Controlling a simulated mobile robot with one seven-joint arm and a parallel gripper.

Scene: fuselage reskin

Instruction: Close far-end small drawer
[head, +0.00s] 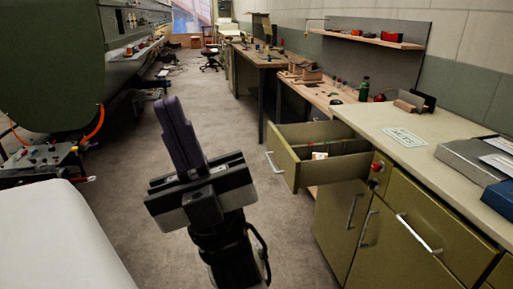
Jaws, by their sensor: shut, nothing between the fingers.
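The small drawer (305,163) at the far end of the olive-green cabinet (340,211) is pulled well out into the aisle. Its metal handle (274,162) is on its front, facing left. A divider and a few small items show inside it. My gripper (173,101) is shut and empty, with its fingers together and pointing up in the picture. It is to the left of the drawer front, over the floor, apart from the handle.
The cabinet's other drawer and doors (405,235) look shut. A red-topped knob (377,167) sits near the open drawer. Workbenches (262,58) line the right wall beyond. A cart with orange hose (42,157) and a white surface (55,240) stand left. The aisle floor (125,165) is mostly clear.

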